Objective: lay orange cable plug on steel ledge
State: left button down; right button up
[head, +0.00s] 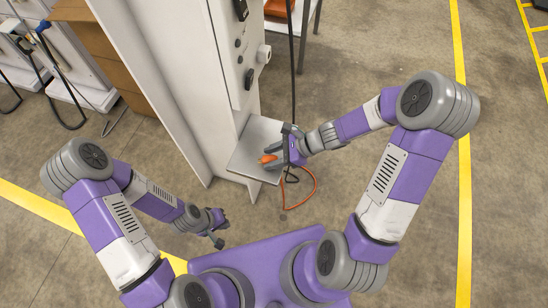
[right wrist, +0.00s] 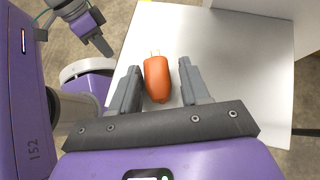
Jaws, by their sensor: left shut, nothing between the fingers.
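The orange cable plug (head: 267,158) lies on or just over the steel ledge (head: 246,152), with its pale prongs pointing away from my wrist in the right wrist view (right wrist: 157,79). The ledge fills much of that view (right wrist: 235,60) as a pale flat plate. My right gripper (head: 274,156) is around the plug, one finger on each side. In the right wrist view its fingers (right wrist: 160,72) stand apart with narrow gaps beside the plug. The orange cable (head: 313,180) hangs in a loop beside the ledge. My left gripper (head: 219,232) is shut and empty, low over the floor.
A white cabinet (head: 225,60) with knobs and a black cable (head: 293,80) stands behind the ledge. More machines with hoses (head: 45,50) and a brown box (head: 105,60) are at the upper left. The floor to the right is clear, with yellow lines.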

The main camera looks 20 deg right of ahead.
jog(key=shift+o, duration=0.2)
jog(key=shift+s+f, duration=0.35)
jog(key=shift+f, duration=0.2)
jog(key=shift+s+f, duration=0.3)
jog(key=shift+f, duration=0.25)
jog(key=shift+w+d+r+p, duration=0.1)
jog(key=shift+d+r+p, duration=0.25)
jog(key=shift+r, duration=0.1)
jog(key=d+r+p, duration=0.3)
jog(key=d+r, duration=0.2)
jog(key=r, duration=0.1)
jog(key=shift+s, duration=0.25)
jog(key=shift+f, duration=0.1)
